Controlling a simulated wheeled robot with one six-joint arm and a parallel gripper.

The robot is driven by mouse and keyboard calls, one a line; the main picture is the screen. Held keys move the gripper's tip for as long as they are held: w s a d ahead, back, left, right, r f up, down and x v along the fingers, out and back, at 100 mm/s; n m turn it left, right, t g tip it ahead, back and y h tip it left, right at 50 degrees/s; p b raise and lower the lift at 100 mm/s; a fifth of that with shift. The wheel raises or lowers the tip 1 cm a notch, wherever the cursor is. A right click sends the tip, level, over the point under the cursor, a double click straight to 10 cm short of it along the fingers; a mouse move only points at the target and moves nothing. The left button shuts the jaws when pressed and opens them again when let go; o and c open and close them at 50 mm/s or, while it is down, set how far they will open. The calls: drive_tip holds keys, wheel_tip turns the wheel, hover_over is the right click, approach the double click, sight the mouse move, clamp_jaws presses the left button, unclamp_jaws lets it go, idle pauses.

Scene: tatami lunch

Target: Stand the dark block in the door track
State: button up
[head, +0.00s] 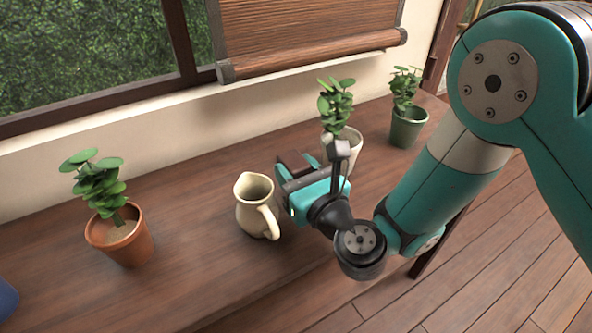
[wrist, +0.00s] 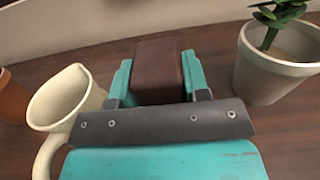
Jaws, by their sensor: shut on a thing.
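The dark block (wrist: 158,72) is a brown, box-shaped piece in the wrist view. It sits between the two teal fingers of my gripper (wrist: 160,80), which is shut on it. In the head view my gripper (head: 292,165) is over the wooden bench, between the cream jug and the white-potted plant, and mostly hides the block. I cannot tell whether the block touches the bench top. No door track can be made out in either view.
On the bench (head: 190,275), a cream jug (head: 252,208) stands close left of my gripper. A plant in a white pot (head: 352,140) stands just behind it. A terracotta-potted plant (head: 122,240) is further left, a green-potted one (head: 408,128) further right. A rolled blind (head: 310,50) hangs behind.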

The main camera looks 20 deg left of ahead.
sight(296, 161)
wheel_tip(296, 161, up, 17)
drive_tip(key=p, duration=1.5)
